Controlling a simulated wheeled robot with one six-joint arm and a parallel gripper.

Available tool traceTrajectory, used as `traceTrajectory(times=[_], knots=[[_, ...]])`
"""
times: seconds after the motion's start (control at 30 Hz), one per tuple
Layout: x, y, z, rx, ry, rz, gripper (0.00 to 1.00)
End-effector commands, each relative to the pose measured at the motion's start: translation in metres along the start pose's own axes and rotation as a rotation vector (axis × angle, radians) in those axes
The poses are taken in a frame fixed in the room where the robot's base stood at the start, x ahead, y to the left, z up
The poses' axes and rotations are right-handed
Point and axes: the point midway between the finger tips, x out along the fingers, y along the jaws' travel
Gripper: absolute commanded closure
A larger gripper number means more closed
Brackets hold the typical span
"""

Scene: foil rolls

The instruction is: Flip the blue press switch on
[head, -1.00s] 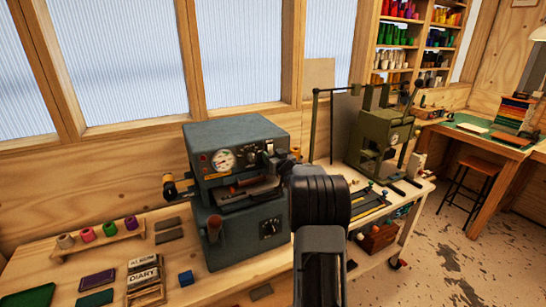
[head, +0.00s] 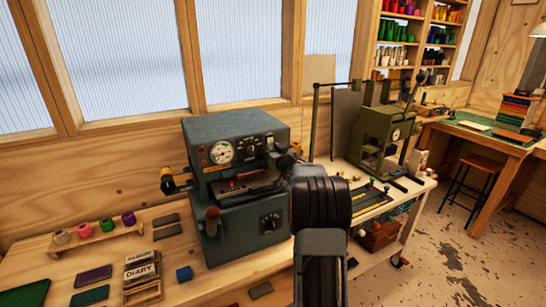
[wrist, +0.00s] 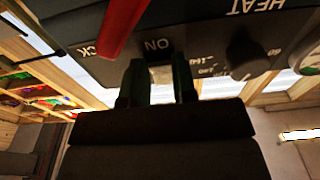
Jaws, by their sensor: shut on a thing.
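The blue-grey press (head: 235,135) stands on the near bench, with a round gauge and dark knobs on its front. In the wrist view its panel is upside down, and a dark plate with the ON label (wrist: 158,45) sits just beyond my fingertips. My gripper (wrist: 160,75) has its two dark fingers at this plate, one on each side, shut on the switch there. The switch lever is mostly hidden between the fingers, so its position cannot be told. In the head view my arm hides the fingers and the switch.
A red bar (wrist: 122,25) crosses the panel close to my fingers in the wrist view. A black knob (wrist: 245,58) is on the other side. A green press (head: 385,135) stands further right. Diary boxes (head: 142,270) and thread spools lie left of the press.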

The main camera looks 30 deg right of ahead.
Motion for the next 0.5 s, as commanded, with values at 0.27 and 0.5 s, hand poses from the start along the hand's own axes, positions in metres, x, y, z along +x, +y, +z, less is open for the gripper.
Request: traceTrajectory(times=[0.27, 0.5], knots=[[0.0002, -0.0004, 0.0003, 0.000, 0.039, 0.000, 0.98], [0.0001, -0.0003, 0.0005, 0.000, 0.038, 0.000, 0.64]])
